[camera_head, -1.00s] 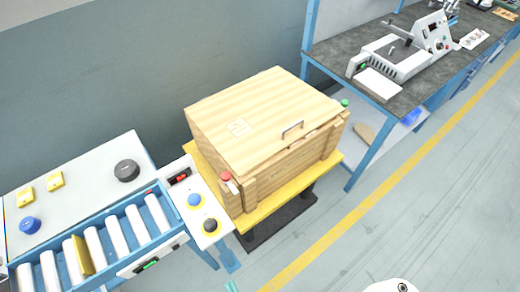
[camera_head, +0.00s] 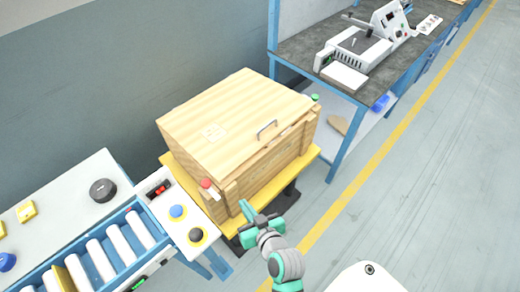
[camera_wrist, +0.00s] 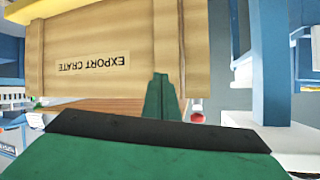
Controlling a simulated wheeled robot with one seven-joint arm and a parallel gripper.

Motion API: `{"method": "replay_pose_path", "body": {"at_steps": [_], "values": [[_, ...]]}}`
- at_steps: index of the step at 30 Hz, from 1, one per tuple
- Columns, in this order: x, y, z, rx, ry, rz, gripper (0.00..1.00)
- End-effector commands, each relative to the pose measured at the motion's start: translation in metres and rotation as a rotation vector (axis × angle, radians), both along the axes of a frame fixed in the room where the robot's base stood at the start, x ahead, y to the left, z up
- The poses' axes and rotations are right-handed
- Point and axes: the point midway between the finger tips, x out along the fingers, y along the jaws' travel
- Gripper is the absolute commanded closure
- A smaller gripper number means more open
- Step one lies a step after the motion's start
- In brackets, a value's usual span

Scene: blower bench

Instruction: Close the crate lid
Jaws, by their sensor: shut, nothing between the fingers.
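The wooden crate (camera_head: 268,182) stands on a yellow-topped stand. Its pale lid (camera_head: 220,110) lies low over it, with a metal handle (camera_head: 266,130) near the front edge. A narrow gap seems to show under the lid's front edge; I cannot tell its full extent. My gripper (camera_head: 245,210) is shut and empty, in front of the crate's lower front left in the head view. In the wrist view, my gripper's green fingers (camera_wrist: 163,85) are together before the crate front (camera_wrist: 110,35), whose EXPORT CRATE label appears upside down.
A red knob (camera_head: 206,184) is at the crate's front left corner and a green one (camera_head: 315,98) at the right. A roller conveyor (camera_head: 100,255) with a button panel (camera_head: 185,220) is at left. A workbench (camera_head: 365,85) stands behind right. Floor at right is clear.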

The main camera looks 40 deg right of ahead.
Motion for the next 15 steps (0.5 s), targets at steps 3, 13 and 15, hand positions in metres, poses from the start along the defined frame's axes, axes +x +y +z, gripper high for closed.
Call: {"method": "replay_pose_path", "body": {"at_steps": [3, 13, 15], "values": [[0.016, -0.033, 0.025, 0.006, -0.022, 0.027, 1.0], [0.022, -0.108, 0.113, -0.049, -0.083, 0.189, 1.0], [0.017, -0.119, 0.131, -0.074, -0.094, 0.226, 1.0]]}}
